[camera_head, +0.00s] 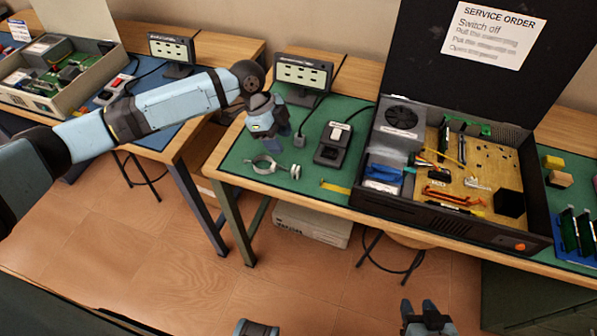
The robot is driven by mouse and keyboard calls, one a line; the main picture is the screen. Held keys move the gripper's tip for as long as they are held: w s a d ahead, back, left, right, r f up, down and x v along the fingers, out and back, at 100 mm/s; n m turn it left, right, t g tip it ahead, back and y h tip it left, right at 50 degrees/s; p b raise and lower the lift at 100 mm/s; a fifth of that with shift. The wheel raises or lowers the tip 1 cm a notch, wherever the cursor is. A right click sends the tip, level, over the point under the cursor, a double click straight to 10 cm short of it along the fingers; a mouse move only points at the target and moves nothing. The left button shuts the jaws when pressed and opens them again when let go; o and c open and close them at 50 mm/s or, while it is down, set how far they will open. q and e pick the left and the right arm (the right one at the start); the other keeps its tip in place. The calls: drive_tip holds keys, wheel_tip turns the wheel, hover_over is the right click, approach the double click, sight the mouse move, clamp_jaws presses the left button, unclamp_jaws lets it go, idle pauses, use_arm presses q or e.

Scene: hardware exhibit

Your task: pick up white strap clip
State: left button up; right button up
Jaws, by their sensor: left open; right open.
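A small pale ring-shaped piece (263,165), which looks like the white strap clip, lies on the green mat (235,155) near the table's front edge. A smaller pale piece (295,172) lies just to its right. My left gripper (279,129) is above the mat, behind the ring-shaped piece and apart from it. It points down and looks empty; its fingers are small and partly hidden by its body. My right gripper (420,308) is low at the bottom of the view, in front of the table, with its fingers apart and nothing between them.
A black switch box (332,146) stands right of the clip, with a cable plug (299,140) beside it. A small display (303,75) stands behind. A large open computer case (450,218) fills the right side. A yellow strip (335,188) lies at the mat's front edge.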

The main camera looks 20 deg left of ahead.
sight(295, 167)
use_arm(q)
drive_tip(key=x, duration=0.6)
drive_tip(key=shift+r, duration=0.1)
drive_tip(key=x, duration=0.5)
drive_tip(key=shift+s+d, duration=0.15)
drive_tip(key=c, duration=0.8)
